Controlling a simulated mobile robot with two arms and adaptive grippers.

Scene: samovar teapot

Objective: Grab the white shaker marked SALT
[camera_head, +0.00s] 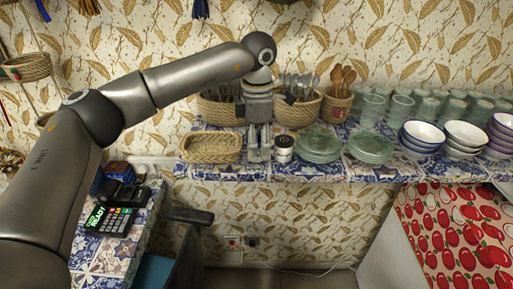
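A small round shaker (284,150) with a dark top and pale body stands on the tiled shelf (232,171), near its front edge. Its marking is too small to read. My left gripper (259,155) points down just left of the shaker, its fingers apart with a narrow gap and nothing seen between them. The shaker is beside the fingers, not between them. I cannot tell whether the right finger touches it. My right gripper is out of view.
A flat wicker basket (211,148) sits left of the gripper. Stacked green plates (319,147) stand close right of the shaker. Baskets of cutlery (297,110) are behind, with glasses (374,108) and bowls (422,135) farther right. A card terminal (110,220) is on the lower-left counter.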

